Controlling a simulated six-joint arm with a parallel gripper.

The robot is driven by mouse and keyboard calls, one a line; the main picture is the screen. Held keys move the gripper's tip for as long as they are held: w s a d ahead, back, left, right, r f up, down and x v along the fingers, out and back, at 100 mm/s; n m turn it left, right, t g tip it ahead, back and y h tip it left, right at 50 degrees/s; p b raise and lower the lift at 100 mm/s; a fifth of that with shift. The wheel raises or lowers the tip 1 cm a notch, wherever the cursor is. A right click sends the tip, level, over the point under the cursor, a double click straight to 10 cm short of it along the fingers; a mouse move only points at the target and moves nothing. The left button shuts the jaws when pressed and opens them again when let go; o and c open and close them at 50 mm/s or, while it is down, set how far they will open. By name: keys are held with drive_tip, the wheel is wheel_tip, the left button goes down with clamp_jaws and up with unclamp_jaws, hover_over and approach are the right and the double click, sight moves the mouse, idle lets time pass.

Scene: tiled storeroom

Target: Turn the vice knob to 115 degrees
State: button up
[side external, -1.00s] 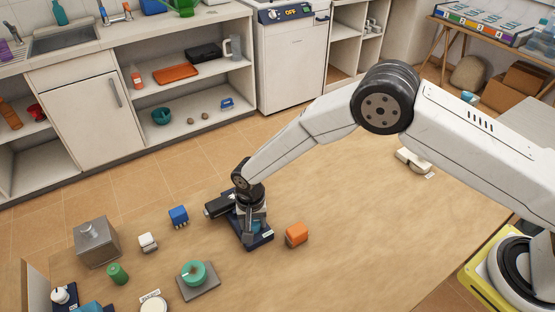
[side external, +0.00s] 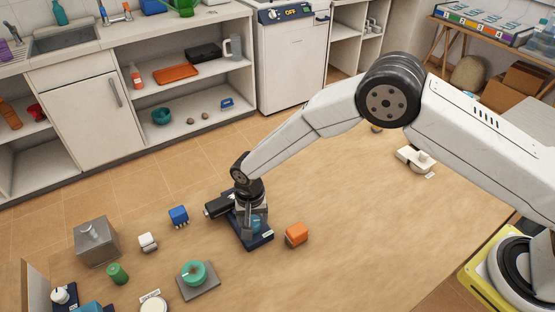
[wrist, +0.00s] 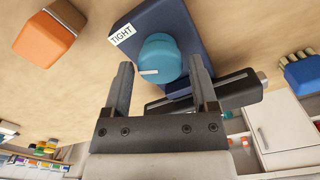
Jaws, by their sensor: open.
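The vice knob (wrist: 160,58) is a teal round knob with a pale pointer line, on a dark blue base (wrist: 187,22) labelled TIGHT (wrist: 122,35). In the wrist view its pointer line points to the left. In the side view the base (side external: 262,240) shows under my gripper (side external: 252,222), and the knob is mostly hidden. In the wrist view my gripper (wrist: 160,72) is open, with one finger on each side of the knob. I cannot tell whether either finger touches it.
An orange block (side external: 297,233) stands close to the right of the base. A green round knob on a grey plate (side external: 212,292), a blue block (side external: 179,216), a white block (side external: 148,242) and a metal box (side external: 97,243) stand to the left. The table's right part is mostly clear.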

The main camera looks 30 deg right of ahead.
sight(255, 220)
drive_tip(key=shift+r, duration=3.1)
drive_tip(key=shift+d+r, duration=0.3)
drive_tip(key=shift+d, duration=0.1)
drive_tip(key=s+d+r+n+t, duration=0.1)
drive_tip(key=s+d+r, duration=0.25)
drive_tip(key=d, duration=0.35)
drive_tip(key=s+d+r+n, duration=0.1)
drive_tip(key=s+d+r, duration=0.25)
drive_tip(key=d, duration=0.25)
drive_tip(key=s+d+r+n+t, duration=0.1)
drive_tip(key=s+d+r+n, duration=0.15)
drive_tip(key=d+r, duration=0.35)
drive_tip(key=s+d, duration=0.6)
drive_tip(key=s, duration=0.3)
drive_tip(key=shift+f+t, duration=0.15)
drive_tip(key=shift+t, duration=0.15)
